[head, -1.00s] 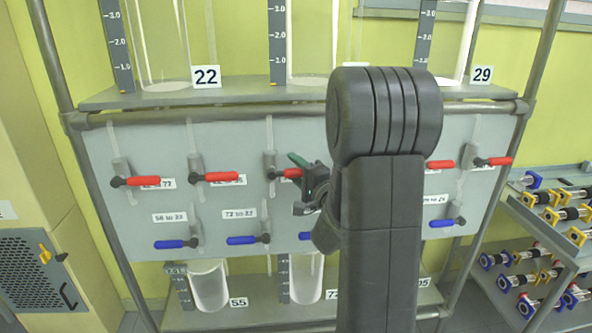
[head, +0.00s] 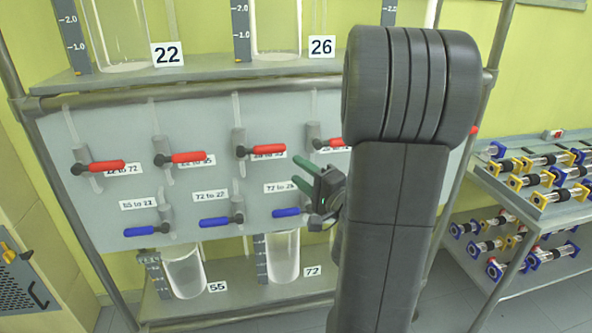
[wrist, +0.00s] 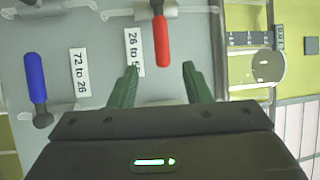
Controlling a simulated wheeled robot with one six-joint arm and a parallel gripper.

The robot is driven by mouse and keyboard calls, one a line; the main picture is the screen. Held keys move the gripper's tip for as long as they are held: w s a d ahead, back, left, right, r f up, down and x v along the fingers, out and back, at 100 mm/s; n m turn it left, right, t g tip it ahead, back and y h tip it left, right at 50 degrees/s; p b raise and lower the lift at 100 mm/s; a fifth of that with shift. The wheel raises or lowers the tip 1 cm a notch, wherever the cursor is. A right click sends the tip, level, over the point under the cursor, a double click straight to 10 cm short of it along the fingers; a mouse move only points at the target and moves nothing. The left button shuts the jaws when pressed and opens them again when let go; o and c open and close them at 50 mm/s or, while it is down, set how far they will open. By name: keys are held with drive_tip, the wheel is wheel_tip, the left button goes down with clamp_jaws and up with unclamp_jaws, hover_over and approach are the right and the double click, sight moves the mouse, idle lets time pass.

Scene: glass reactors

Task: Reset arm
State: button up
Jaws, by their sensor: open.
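My gripper (head: 299,172) is open and empty, with two green fingers pointing at the valve panel (head: 100,213). In the head view its fingers are below and right of a red valve handle (head: 262,150) and above a blue handle (head: 291,212). In the wrist view my gripper (wrist: 160,67) has its fingertips on either side of the lower end of a red handle (wrist: 160,40). Whether they touch it or how far off the panel is, I cannot tell. My dark arm hides the right part of the panel.
Glass vessels stand on the upper shelf (head: 210,72), numbered 22 and 26. Lower vessels (head: 283,258) carry 55 and 72. More red and blue handles line the panel. A rack (head: 545,200) with several small fittings stands at the right. A cabinet (head: 25,265) is at the left.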

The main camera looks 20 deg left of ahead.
sight(266, 146)
idle(0.3)
drive_tip(key=p+x, duration=0.2)
drive_tip(key=x, duration=1.1)
drive_tip(key=shift+a+r, duration=0.2)
drive_tip(key=shift+a, duration=0.2)
drive_tip(key=shift+w+f, duration=0.1)
